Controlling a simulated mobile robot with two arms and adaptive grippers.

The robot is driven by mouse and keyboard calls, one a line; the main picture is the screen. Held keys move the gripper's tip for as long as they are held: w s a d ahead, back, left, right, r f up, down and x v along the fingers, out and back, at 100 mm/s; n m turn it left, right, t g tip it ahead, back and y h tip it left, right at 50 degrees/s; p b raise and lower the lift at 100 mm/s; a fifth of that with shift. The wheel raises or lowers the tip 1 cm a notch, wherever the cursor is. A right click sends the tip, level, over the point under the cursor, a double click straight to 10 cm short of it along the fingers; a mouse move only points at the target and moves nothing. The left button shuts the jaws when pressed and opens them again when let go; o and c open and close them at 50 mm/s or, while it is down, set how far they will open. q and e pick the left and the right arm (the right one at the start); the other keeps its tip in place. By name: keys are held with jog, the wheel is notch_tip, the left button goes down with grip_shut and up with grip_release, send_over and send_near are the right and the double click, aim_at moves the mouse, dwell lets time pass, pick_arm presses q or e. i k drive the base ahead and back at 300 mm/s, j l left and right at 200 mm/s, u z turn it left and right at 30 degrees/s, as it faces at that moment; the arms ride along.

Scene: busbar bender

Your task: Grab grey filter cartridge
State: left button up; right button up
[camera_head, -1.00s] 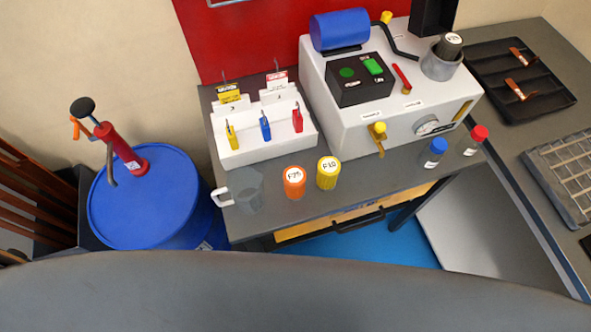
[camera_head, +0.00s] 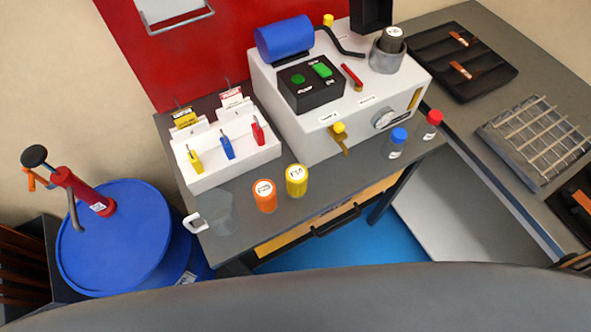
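The grey filter cartridge (camera_head: 391,40) is a dark grey cylinder with a round white label on top. It stands in a light grey cylindrical holder (camera_head: 387,59) at the right end of the white machine's top. Its lower part is hidden inside the holder. An orange cartridge (camera_head: 265,196) and a yellow cartridge (camera_head: 297,181) stand on the bench in front of the machine. Neither of my grippers is in view.
The white machine (camera_head: 345,100) carries a blue cylinder and a black button box. A white padlock rack (camera_head: 225,150), a clear jug (camera_head: 219,213) and two small bottles stand on the bench. A black tray (camera_head: 452,62) and a wire rack (camera_head: 545,140) lie right. A blue drum (camera_head: 115,235) stands left.

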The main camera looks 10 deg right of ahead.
aim_at(393, 37)
jog(key=l+z, duration=0.2)
jog(key=l, duration=0.25)
jog(key=i+l+z, duration=0.1)
jog(key=l+z, duration=0.15)
jog(key=l, duration=0.2)
jog(key=i+l+z, duration=0.2)
jog(key=l, duration=0.25)
jog(key=l+z, duration=0.25)
jog(key=l, duration=0.15)
jog(key=i, duration=0.05)
